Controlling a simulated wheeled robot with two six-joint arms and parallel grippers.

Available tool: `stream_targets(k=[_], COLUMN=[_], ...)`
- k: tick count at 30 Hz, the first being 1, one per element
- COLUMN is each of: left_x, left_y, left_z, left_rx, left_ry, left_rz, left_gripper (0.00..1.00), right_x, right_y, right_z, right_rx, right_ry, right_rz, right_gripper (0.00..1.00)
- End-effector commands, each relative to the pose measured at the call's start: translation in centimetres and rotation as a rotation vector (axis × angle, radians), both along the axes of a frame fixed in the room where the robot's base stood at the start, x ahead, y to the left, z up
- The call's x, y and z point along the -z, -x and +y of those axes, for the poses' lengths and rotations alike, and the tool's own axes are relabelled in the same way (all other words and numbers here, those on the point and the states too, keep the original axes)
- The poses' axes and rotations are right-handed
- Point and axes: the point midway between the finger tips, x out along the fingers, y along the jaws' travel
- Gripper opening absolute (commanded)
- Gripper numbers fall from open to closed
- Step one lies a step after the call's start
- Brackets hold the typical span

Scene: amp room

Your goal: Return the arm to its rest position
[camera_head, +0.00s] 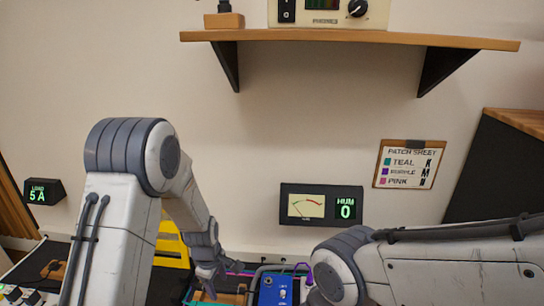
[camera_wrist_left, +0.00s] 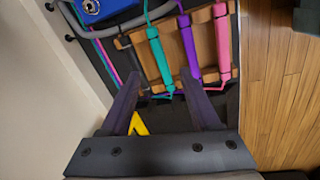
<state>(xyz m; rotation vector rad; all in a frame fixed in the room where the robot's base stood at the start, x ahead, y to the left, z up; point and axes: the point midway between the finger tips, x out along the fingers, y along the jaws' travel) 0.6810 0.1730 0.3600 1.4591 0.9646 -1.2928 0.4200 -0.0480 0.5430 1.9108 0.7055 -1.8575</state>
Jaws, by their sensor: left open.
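My left arm rises from the lower left in the head view and bends down to my left gripper (camera_head: 208,287), which hangs over the bench near a wooden rack (camera_head: 236,297). In the left wrist view, the left gripper (camera_wrist_left: 160,76) has its two dark fingers spread apart, with nothing held between them. Beyond its fingertips lie a teal plug (camera_wrist_left: 159,58), a purple plug (camera_wrist_left: 189,46) and a pink plug (camera_wrist_left: 221,42) on the wooden rack (camera_wrist_left: 205,30). My right arm crosses the lower right of the head view; its gripper is out of sight.
A blue pedal (camera_head: 275,289) sits right of the left gripper, with grey tubing around it. A yellow object (camera_head: 173,249) stands behind my left arm. A HUM meter (camera_head: 321,205), a patch sheet (camera_head: 408,165) and a wooden shelf (camera_head: 350,39) are on the wall.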

Motion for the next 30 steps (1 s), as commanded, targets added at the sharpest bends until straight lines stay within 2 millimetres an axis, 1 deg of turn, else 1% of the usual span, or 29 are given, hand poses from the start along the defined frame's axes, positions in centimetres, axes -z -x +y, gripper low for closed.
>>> stream_targets(k=[1,2,3,5,6,8,9,10,12,15,18,23,24,30], left_x=[-3.9,-5.7,-8.1,-11.6,-13.8,-16.8,-18.6,-19.8,-22.1,-24.5,-26.5,-29.0,-30.2,-34.3], left_y=[0.8,1.6,2.8,5.1,6.8,9.6,11.4,12.7,15.6,19.1,22.1,26.4,26.4,26.2], left_z=[-2.1,-3.3,-4.9,-7.2,-8.5,-10.2,-11.0,-11.5,-12.3,-12.8,-12.9,-12.4,-12.4,-12.5], left_rx=[0.129,0.215,0.337,0.530,0.662,0.857,0.980,1.067,1.250,1.474,1.668,1.952,1.955,1.944], left_ry=[-0.007,-0.012,-0.020,-0.031,-0.039,-0.049,-0.055,-0.060,-0.067,-0.075,-0.083,-0.091,-0.089,-0.089], left_rz=[-0.008,-0.007,-0.006,-0.002,-0.001,0.000,0.000,0.000,-0.001,-0.005,-0.011,-0.023,-0.018,-0.015], left_gripper=[0.63,0.63,0.63,0.63,0.63,0.63,0.63,0.63,0.63,0.63,0.63,0.63,0.63,0.63], right_x=[-1.6,-2.1,-2.8,-3.9,-4.6,-5.6,-6.1,-6.5,-7.4,-8.4,-9.3,-10.7,-11.8,-16.0], right_y=[0.0,0.0,0.0,0.0,0.0,0.0,0.0,0.0,0.0,0.0,0.0,0.0,0.0,0.0], right_z=[0.0,0.0,0.0,0.0,0.0,0.0,0.0,0.0,0.0,0.0,0.0,0.0,0.0,0.0], right_rx=[0.000,0.000,0.000,0.000,0.000,0.000,0.000,0.000,0.000,0.000,0.000,0.000,0.000,0.000], right_ry=[0.000,0.000,0.000,-0.001,-0.001,-0.001,-0.001,-0.001,-0.001,0.000,0.000,0.000,0.000,-0.001], right_rz=[0.000,0.000,0.000,-0.001,-0.001,-0.001,-0.001,-0.001,-0.001,0.000,0.000,0.000,0.000,-0.001], right_gripper=[0.50,0.50,0.50,0.50,0.50,0.50,0.50,0.50,0.50,0.50,0.50,0.50,0.50,0.50])
